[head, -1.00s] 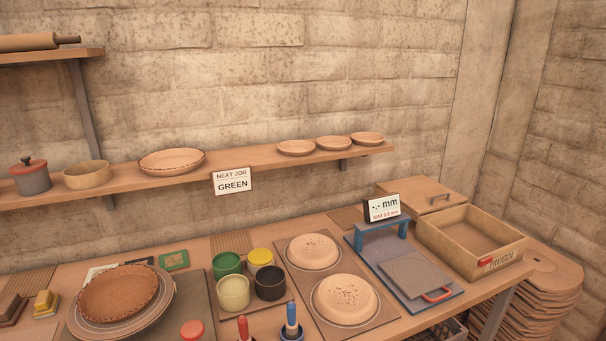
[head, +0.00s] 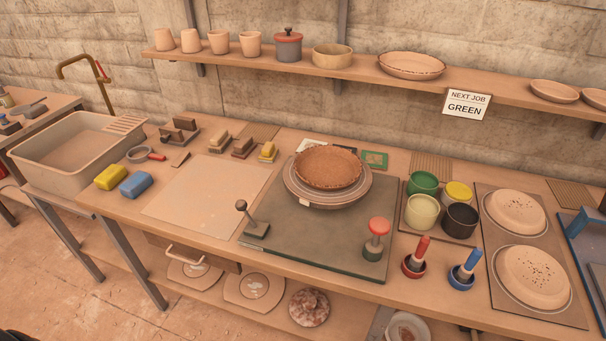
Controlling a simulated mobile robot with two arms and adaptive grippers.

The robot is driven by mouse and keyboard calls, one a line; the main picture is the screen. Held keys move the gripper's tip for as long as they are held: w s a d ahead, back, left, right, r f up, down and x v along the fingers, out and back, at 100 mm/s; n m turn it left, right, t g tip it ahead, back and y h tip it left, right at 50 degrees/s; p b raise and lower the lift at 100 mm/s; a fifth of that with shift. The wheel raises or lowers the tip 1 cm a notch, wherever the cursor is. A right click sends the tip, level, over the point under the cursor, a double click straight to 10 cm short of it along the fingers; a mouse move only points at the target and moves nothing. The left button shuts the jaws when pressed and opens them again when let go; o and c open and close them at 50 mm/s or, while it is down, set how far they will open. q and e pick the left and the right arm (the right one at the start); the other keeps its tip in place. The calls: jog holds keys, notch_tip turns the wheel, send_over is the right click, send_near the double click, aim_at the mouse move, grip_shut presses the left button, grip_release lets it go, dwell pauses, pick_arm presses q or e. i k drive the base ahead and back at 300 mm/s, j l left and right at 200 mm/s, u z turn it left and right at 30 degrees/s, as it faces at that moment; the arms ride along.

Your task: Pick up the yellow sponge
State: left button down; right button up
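The yellow sponge (head: 111,177) lies on the left end of the wooden workbench, near the basin. A blue sponge (head: 136,185) lies just to its right and slightly nearer the front edge. The top of the yellow sponge is in clear view, with nothing on it. Neither of my grippers shows in the head view.
A beige sink (head: 62,172) with a brass tap stands left of the sponges. A pale board (head: 208,196) lies to their right.

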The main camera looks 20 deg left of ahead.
aim_at(111, 176)
jog(key=u, duration=1.9)
